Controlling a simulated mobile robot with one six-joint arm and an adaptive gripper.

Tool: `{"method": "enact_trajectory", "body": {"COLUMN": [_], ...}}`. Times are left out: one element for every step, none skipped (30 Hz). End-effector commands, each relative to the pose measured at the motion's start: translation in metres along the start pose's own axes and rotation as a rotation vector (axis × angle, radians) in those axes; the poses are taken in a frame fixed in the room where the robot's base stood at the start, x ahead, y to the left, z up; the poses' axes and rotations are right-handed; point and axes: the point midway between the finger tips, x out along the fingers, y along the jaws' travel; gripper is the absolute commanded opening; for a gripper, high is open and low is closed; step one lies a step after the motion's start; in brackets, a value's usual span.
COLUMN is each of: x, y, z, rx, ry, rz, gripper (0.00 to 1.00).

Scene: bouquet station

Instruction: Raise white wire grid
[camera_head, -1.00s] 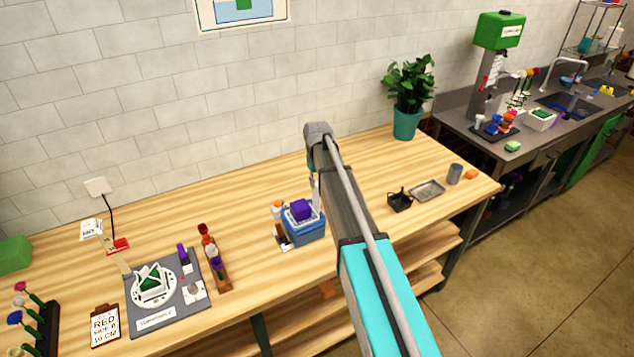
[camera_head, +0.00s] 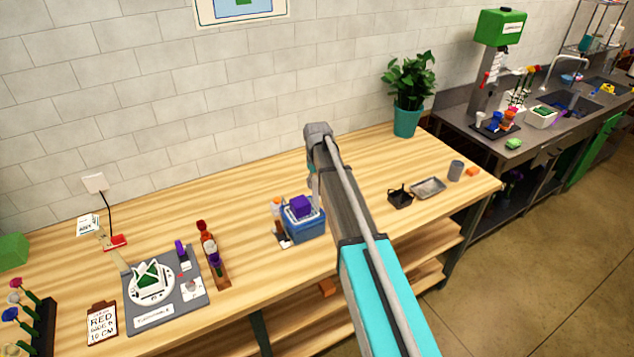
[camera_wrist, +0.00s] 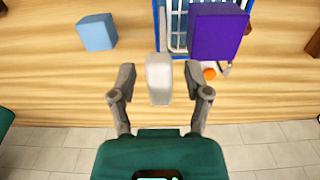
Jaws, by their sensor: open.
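The white wire grid (camera_wrist: 180,22) shows in the wrist view as pale bars inside the blue container (camera_wrist: 161,14), partly covered by a purple block (camera_wrist: 232,32). In the head view the blue container (camera_head: 305,228) stands on the wooden bench with the purple block (camera_head: 301,206) on top; the grid is hardly visible there. My gripper (camera_wrist: 158,72) is open just short of the container's near edge. A whitish upright piece (camera_wrist: 158,92) sits between its two fingers; I cannot tell whether it belongs to the grid. In the head view my arm mostly hides the gripper.
A light-blue block (camera_wrist: 97,32) lies left of the container in the wrist view. In the head view, a bottle rack (camera_head: 213,256) and turntable mat (camera_head: 166,319) lie left. A black basket (camera_head: 400,197) and metal tray (camera_head: 428,188) lie right.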

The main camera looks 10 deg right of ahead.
Motion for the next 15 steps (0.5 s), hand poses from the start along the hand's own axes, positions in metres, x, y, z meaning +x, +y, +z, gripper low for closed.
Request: {"method": "enact_trajectory", "body": {"x": [0.008, 0.011, 0.014, 0.017, 0.019, 0.022, 0.025, 0.027, 0.031, 0.033, 0.035, 0.038, 0.041, 0.042, 0.045], "y": [0.000, 0.000, 0.000, 0.000, 0.000, 0.000, 0.000, 0.000, 0.000, 0.000, 0.000, 0.000, 0.000, 0.000, 0.000], "z": [0.000, 0.000, 0.000, 0.000, 0.000, 0.000, 0.000, 0.000, 0.000, 0.000, 0.000, 0.000, 0.000, 0.000, 0.000], "rx": [0.000, 0.000, 0.000, 0.000, 0.000, 0.000, 0.000, 0.000, 0.000, 0.000, 0.000, 0.000, 0.000, 0.000, 0.000], "ry": [0.000, 0.000, 0.000, 0.000, 0.000, 0.000, 0.000, 0.000, 0.000, 0.000, 0.000, 0.000, 0.000, 0.000, 0.000], "rz": [0.000, 0.000, 0.000, 0.000, 0.000, 0.000, 0.000, 0.000, 0.000, 0.000, 0.000, 0.000, 0.000, 0.000, 0.000], "gripper": [0.63, 0.63, 0.63, 0.63, 0.63, 0.63, 0.63, 0.63, 0.63, 0.63, 0.63, 0.63, 0.63, 0.63, 0.63]}}
